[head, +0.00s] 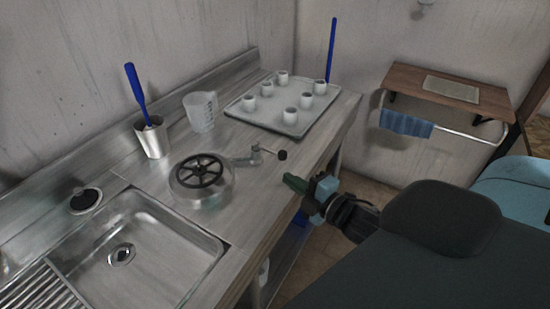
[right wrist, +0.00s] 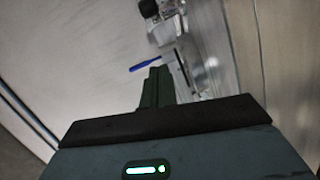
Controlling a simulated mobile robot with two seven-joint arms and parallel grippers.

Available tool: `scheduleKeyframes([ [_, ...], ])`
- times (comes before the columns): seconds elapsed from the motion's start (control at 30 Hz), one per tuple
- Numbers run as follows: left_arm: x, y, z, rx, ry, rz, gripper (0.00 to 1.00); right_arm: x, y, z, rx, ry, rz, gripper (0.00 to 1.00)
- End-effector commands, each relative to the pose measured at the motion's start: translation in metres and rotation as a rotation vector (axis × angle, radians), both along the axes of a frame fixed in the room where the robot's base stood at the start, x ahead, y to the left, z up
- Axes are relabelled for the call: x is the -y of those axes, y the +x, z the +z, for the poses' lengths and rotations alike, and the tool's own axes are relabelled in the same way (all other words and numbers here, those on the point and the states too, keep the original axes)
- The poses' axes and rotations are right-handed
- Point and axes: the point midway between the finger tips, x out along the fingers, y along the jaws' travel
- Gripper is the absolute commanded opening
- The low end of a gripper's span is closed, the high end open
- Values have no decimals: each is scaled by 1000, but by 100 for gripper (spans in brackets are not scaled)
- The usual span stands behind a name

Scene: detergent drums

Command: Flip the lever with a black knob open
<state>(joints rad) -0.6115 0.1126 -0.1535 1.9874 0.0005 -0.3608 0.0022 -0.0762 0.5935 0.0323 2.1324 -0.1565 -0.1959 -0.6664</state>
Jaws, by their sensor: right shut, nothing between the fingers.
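The lever (head: 267,151) is a short metal arm ending in a black knob (head: 282,155). It sits on a metal fitting (head: 243,160) at the right side of a round metal vessel (head: 201,185) with a black handwheel (head: 199,171) on top. My right gripper (head: 290,181) is near the counter's front edge, apart from the knob, a little below and right of it in the head view. Its dark green fingers (right wrist: 157,86) also show in the right wrist view, closed together and empty. My left gripper is out of view.
A steel counter (head: 250,222) has a sink (head: 165,245) at left. A metal cup with a blue-handled tool (head: 135,95), a clear measuring jug (head: 201,111) and a tray (head: 240,112) of white cups stand behind. A wooden shelf (head: 400,80) with a towel rail is at right.

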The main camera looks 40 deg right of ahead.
Motion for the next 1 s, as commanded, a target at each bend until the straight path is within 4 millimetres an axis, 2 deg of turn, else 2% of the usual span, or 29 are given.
scheduleKeyframes([
  [0.6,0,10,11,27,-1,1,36,-14,90,-1,4,1,0,0],
  [0.8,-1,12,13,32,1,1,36,13,99,-8,0,-3,-1,0],
  [1.0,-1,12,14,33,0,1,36,22,102,-11,1,-1,1,0],
])
